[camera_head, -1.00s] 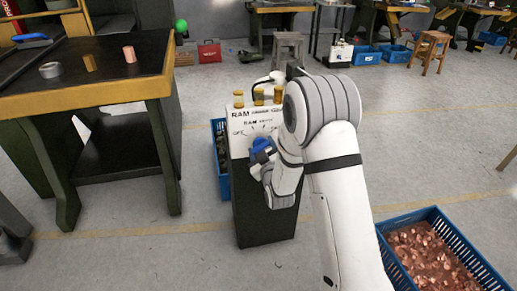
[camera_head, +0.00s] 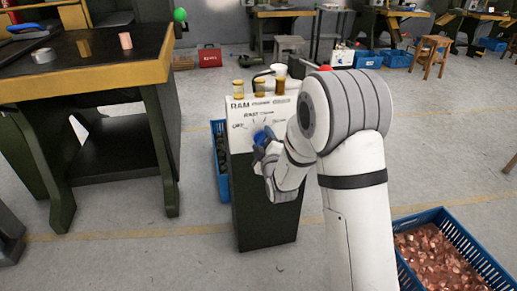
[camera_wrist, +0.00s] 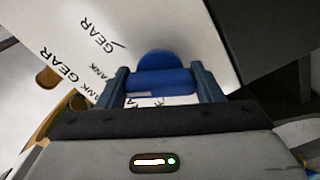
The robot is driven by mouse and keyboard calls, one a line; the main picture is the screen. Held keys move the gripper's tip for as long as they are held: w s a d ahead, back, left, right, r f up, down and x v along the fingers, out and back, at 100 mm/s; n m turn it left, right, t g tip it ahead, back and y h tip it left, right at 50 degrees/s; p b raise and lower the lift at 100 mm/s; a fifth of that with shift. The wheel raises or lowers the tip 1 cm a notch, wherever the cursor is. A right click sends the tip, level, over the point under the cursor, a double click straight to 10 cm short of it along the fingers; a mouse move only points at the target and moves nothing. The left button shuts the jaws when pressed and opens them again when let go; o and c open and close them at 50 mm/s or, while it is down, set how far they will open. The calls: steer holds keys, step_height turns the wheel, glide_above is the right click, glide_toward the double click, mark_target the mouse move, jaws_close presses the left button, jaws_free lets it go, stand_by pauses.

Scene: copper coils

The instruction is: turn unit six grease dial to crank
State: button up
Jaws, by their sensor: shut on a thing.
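The unit is a dark cabinet (camera_head: 268,218) with a white sloped top panel (camera_head: 240,118) that bears printed words and marks. A blue dial (camera_wrist: 163,62) sits on the panel; in the head view it is mostly hidden behind my wrist. In the wrist view its rounded face shows between the two fingers, with the words GEAR and CRANK printed around it. My gripper (camera_wrist: 160,84) is shut on the dial, one finger on each side. I cannot tell which mark the dial points to.
A dark workbench with a yellow edge (camera_head: 100,82) is at the left. A blue crate of copper pieces (camera_head: 443,222) lies at the right. A blue bin (camera_head: 220,160) stands left of the cabinet.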

steer(key=shift+s+f+n+b, duration=0.1)
steer(key=shift+f+n+b, duration=0.3)
steer(key=shift+n+b, duration=0.3)
steer(key=shift+d+n, duration=0.1)
steer(key=shift+n, duration=0.2)
steer(key=o, duration=0.9)
steer(key=shift+r, duration=0.15)
steer(key=shift+o, duration=0.4)
steer(key=shift+r, duration=0.1)
steer(key=p+v, duration=0.1)
steer(key=v, duration=0.6)
steer(key=shift+s, duration=0.4)
steer(key=shift+d, duration=0.1)
